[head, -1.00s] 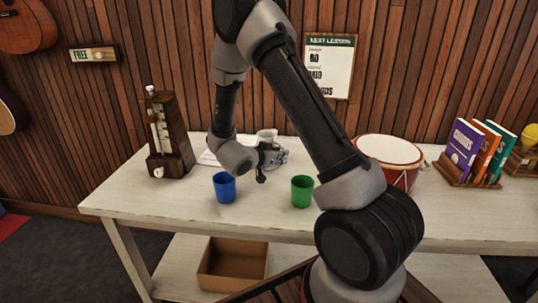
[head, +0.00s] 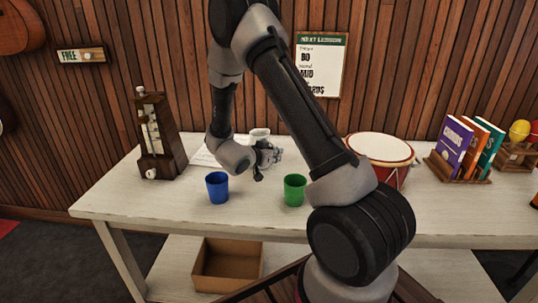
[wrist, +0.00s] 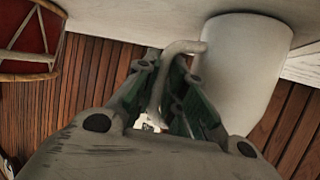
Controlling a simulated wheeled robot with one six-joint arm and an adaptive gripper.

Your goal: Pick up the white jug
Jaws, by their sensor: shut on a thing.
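The white jug (head: 260,134) stands out at the back of the white table, partly hidden behind my gripper (head: 268,155) in the head view. In the wrist view the jug's smooth round body (wrist: 245,75) fills the upper right, and its curved handle runs between the fingers. My gripper (wrist: 166,85) is shut on the handle there. The jug's base lies near the table surface, and I cannot tell whether it touches it.
A blue cup (head: 217,188) and a green cup (head: 294,190) stand in front of my gripper. A metronome (head: 160,140) is at left, a red drum (head: 380,150) at right, and books (head: 463,148) beyond it. A cardboard box (head: 228,265) sits on the lower shelf.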

